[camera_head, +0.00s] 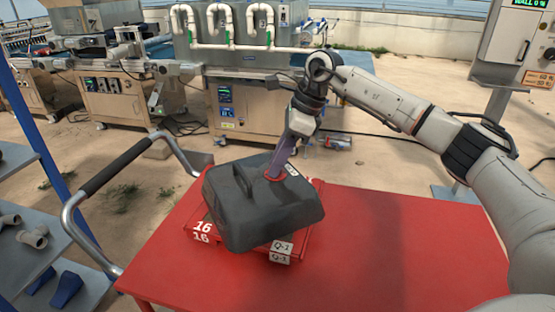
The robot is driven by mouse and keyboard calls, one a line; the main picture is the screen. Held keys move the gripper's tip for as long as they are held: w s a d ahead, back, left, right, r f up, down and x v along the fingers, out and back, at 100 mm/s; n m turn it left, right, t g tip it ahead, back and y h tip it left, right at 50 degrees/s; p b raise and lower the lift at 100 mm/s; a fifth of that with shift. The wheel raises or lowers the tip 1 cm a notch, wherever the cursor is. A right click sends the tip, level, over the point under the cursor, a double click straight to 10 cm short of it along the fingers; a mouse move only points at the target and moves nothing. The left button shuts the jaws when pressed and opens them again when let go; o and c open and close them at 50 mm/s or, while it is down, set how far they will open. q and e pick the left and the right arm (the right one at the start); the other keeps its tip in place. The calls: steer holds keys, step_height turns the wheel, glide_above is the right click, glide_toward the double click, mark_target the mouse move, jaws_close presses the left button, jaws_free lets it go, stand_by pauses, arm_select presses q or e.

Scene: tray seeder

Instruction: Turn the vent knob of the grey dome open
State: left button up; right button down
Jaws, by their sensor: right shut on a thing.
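The grey dome (245,212) is a dark, box-like cover with a raised handle ridge on its left part. It sits tilted in the picture on a red tray (205,234) marked 16. My right gripper (276,174) comes down from above onto the dome's top right part. Its fingers are shut on the vent knob, at a red ring (275,177) on the dome. The fingers mostly hide the knob, so I cannot tell how far it is turned. My left gripper is not in view.
The tray stands on a red table (390,245), which is clear to the right of the dome. A cart handle (115,165) rises at the left beside a shelf with pipe fittings (35,237). Machines with white pipes (240,47) stand behind.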

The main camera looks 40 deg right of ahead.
steer(key=m+t+h, duration=0.1)
steer(key=m, duration=0.2)
steer(key=shift+s+a+m, duration=0.1)
steer(key=shift+m, duration=0.3)
steer(key=m+h, duration=0.1)
steer(key=m, duration=0.2)
steer(key=shift+a+m+t, duration=0.1)
steer(key=shift+m+t, duration=0.2)
steer(key=m+h, duration=0.1)
steer(key=m, duration=0.2)
steer(key=shift+a+m+h, duration=0.1)
steer(key=shift+m+h, duration=0.2)
steer(key=shift+h, duration=0.1)
steer(key=shift+m+h+b, duration=0.5)
steer(key=shift+m+h, duration=0.3)
steer(key=shift+m, duration=1.2)
steer(key=c, duration=1.5)
jaws_free()
steer(key=shift+c, duration=0.2)
